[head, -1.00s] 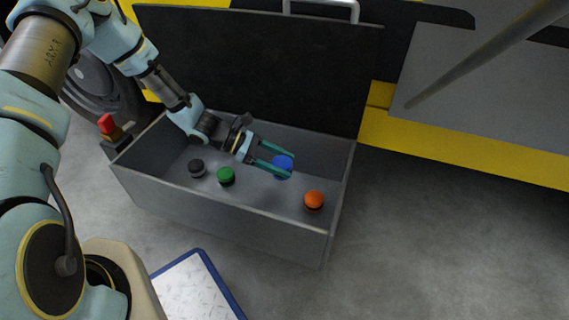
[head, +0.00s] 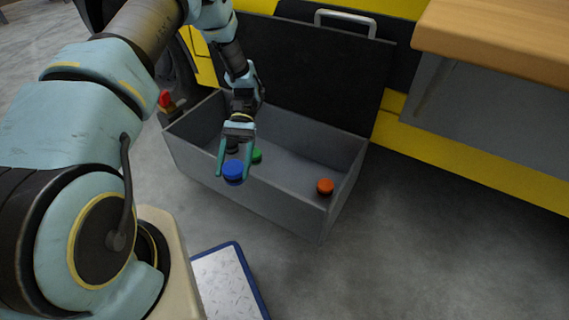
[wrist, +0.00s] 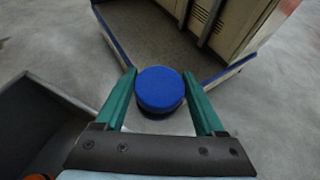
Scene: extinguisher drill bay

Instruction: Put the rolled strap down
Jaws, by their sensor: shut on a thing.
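The rolled strap is most likely the blue round piece (head: 233,171) between the fingers of my gripper (head: 234,173); its winding is not clear at this size. In the head view my gripper points down and holds it over the near wall of the grey case, toward the left. In the wrist view the blue piece (wrist: 160,89) sits between the two teal fingers of my gripper (wrist: 159,78), with its flat round top showing. It is clear of the floor, and nothing is seen supporting it from below.
The open grey case (head: 285,216) holds an orange-topped piece (head: 325,186), a green one (head: 257,156) and a dark one partly hidden by my gripper. Its dark lid (head: 320,85) stands up behind. A blue-edged panel (head: 222,280) lies nearer. Floor at right is clear.

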